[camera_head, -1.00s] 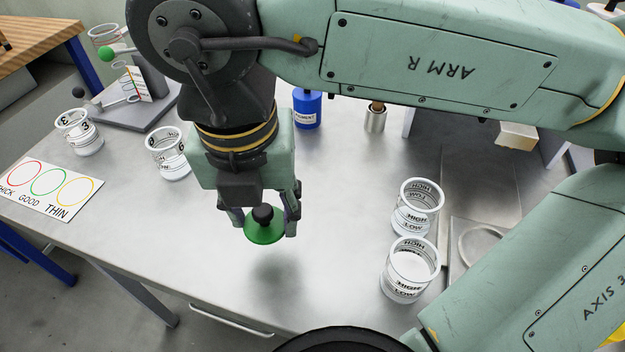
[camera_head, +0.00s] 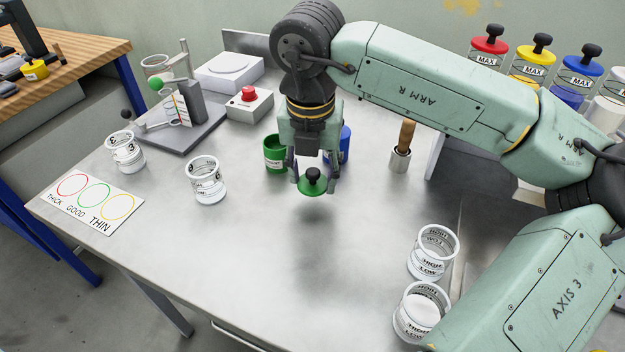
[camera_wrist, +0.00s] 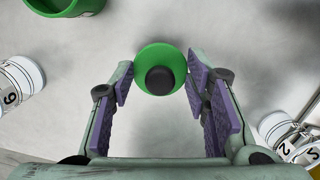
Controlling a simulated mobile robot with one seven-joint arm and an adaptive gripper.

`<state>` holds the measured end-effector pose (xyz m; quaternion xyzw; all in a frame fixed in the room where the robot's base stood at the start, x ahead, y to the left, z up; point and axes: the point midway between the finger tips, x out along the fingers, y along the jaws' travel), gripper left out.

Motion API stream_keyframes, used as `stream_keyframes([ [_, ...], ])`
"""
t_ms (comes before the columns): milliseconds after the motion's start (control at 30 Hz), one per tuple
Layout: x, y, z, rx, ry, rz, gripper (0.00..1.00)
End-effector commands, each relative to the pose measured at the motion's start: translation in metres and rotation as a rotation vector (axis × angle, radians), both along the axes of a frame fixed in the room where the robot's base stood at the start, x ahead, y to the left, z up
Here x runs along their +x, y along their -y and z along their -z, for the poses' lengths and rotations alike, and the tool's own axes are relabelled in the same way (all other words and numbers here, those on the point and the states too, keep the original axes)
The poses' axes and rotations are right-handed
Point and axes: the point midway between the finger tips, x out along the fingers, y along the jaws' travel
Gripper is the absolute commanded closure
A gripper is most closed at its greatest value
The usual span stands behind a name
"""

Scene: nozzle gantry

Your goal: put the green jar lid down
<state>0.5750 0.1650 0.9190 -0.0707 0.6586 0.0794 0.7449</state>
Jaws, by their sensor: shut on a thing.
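The green jar lid (camera_head: 312,191) is a green disc with a black knob on top. My gripper (camera_head: 315,183) points down and is shut on it, with a finger on either side. The lid hangs roughly level above the steel table, with its shadow on the bare surface below. In the wrist view the lid (camera_wrist: 145,60) sits between the purple-padded fingertips (camera_wrist: 163,76), knob towards the camera. An open green jar (camera_head: 274,160) stands behind and left of the lid; part of it shows in the wrist view (camera_wrist: 62,12).
A blue jar (camera_head: 345,146) stands behind my gripper. A clear cup (camera_head: 206,182) is to the left, and two more cups (camera_head: 432,255) are at the front right. A card with coloured rings (camera_head: 92,203) lies at the left. The table's front middle (camera_head: 290,270) is clear.

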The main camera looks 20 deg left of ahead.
Motion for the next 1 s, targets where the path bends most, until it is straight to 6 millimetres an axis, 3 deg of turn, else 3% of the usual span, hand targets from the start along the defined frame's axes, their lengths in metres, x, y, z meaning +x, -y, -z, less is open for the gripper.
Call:
stream_keyframes([
  [200, -0.003, 0.001, 0.030, -0.001, -0.004, -0.002, 0.68],
  [667, -0.002, 0.000, 0.038, 0.000, -0.001, -0.001, 0.68],
  [700, -0.002, 0.000, 0.036, 0.000, -0.001, -0.001, 0.54],
  [1000, -0.003, 0.000, 0.036, -0.001, -0.002, -0.001, 0.37],
])
